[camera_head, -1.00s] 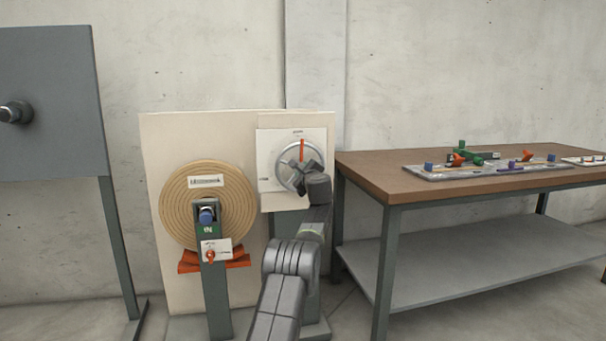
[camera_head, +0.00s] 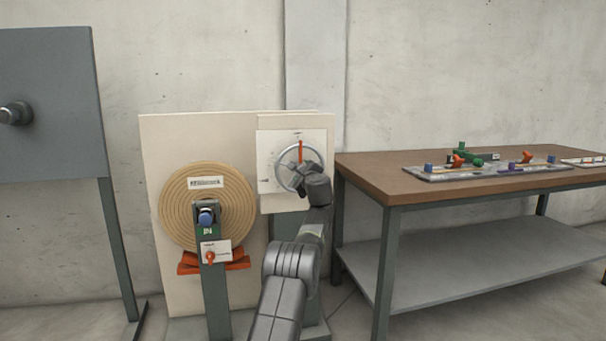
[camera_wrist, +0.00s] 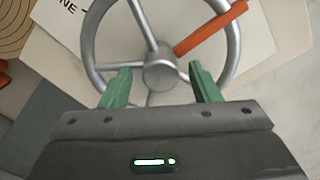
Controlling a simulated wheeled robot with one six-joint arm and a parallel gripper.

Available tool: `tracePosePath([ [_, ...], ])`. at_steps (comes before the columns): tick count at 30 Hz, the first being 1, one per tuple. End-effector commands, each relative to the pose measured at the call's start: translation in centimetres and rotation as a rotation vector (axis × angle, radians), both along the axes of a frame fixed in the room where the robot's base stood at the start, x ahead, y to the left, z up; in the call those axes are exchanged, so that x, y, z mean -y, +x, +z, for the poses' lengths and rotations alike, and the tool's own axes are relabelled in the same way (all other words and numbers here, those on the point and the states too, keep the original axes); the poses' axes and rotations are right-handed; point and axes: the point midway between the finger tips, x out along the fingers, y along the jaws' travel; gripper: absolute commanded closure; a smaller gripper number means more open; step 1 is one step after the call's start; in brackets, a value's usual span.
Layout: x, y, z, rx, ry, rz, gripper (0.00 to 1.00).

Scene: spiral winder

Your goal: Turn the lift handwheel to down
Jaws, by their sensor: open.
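The lift handwheel (camera_head: 284,168) is a grey metal ring with spokes on a white plate (camera_head: 268,141) in the head view. An orange pointer (camera_head: 300,151) on it points straight up. My gripper (camera_head: 301,174) is in front of the wheel and hides its lower right part. In the wrist view the wheel's hub (camera_wrist: 160,73) lies just beyond and between the two green fingers of my gripper (camera_wrist: 157,84). The fingers are apart, with nothing clearly held between them. The orange pointer (camera_wrist: 212,28) runs to the upper right there. I cannot tell whether the fingers touch the wheel.
A wound tan spiral disc (camera_head: 177,213) with a grey post (camera_head: 214,290) in front stands left of the wheel. A wooden-topped bench (camera_head: 380,175) with a tray of coloured parts (camera_head: 440,173) stands on the right. A grey panel (camera_head: 50,105) is at far left.

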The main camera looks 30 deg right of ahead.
Motion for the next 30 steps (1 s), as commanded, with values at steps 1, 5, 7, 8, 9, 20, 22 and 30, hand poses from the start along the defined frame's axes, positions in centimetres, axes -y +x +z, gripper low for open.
tracePosePath([
  [1,0.0,0.0,0.0,0.000,0.000,0.000,0.44],
  [5,-0.1,-0.4,-0.1,0.001,0.001,0.001,0.44],
  [7,-0.2,-0.7,-0.2,0.001,0.001,0.001,0.44],
  [8,-0.2,-1.0,-0.2,0.001,0.001,0.001,0.44],
  [9,-0.3,-1.3,-0.3,0.001,0.001,0.001,0.44],
  [20,-1.2,-4.7,0.1,-0.001,0.002,0.002,0.44],
  [22,-1.4,-5.4,0.1,0.000,0.002,0.000,0.44],
  [30,-2.1,-8.9,0.1,0.000,0.002,-0.001,0.44],
])
